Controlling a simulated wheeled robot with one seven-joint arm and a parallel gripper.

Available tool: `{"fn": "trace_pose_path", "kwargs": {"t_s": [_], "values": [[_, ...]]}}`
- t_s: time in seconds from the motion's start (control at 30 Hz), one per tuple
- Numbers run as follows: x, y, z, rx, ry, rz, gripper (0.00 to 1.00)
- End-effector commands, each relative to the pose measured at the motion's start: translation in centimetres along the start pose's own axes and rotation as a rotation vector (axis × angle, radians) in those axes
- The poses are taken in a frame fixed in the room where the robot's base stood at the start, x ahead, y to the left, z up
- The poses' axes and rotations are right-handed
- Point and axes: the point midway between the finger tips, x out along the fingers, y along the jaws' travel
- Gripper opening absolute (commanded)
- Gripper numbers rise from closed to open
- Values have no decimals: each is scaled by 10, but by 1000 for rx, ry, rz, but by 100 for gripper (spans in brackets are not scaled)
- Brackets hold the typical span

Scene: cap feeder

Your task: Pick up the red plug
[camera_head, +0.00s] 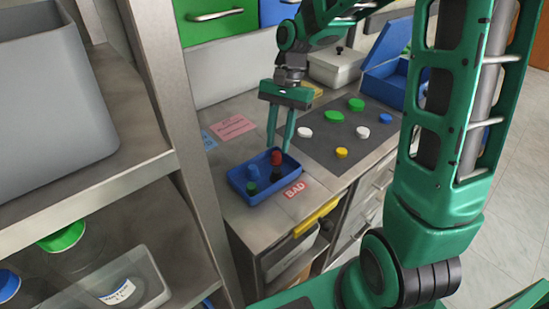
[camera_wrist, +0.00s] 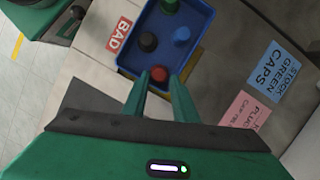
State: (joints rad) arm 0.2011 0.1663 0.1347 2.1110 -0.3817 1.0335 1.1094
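The red plug (camera_head: 276,157) stands in the small blue tray (camera_head: 237,184), near the tray's back edge. In the wrist view the red plug (camera_wrist: 159,72) shows between my two fingertips, at the tray's near wall. My gripper (camera_head: 279,148) is open and points down over the tray. In the wrist view my gripper (camera_wrist: 158,78) has a finger on each side of the plug, with no clear contact. I cannot tell exactly how high the tips are. A black plug (camera_wrist: 148,42), a blue plug (camera_wrist: 182,34) and a green plug (camera_wrist: 170,5) share the tray.
A BAD label (camera_head: 294,190) lies beside the tray. Pink (camera_head: 232,127) and blue labels lie behind it. A dark mat (camera_head: 325,142) with several green, white and yellow caps lies to the right. A metal shelf post (camera_head: 180,120) stands left of the tray.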

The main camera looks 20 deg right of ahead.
Motion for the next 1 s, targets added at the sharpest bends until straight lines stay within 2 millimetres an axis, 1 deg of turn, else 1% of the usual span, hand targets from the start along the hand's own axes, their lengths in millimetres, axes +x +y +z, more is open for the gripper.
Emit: {"fn": "trace_pose_path", "kwargs": {"t_s": [0.03, 0.1, 0.2, 0.47, 0.5, 0.6, 1.0], "values": [[8, 0, 2, -1, -2, 2, 26], [17, 0, 1, 0, -1, 1, 26], [25, 0, 1, -1, -1, 1, 26], [30, 1, 2, 0, -4, 4, 26], [30, 1, 2, 0, -4, 5, 20], [30, 2, 2, 1, -5, 6, 0], [30, 2, 2, 3, -6, 8, 0]]}}
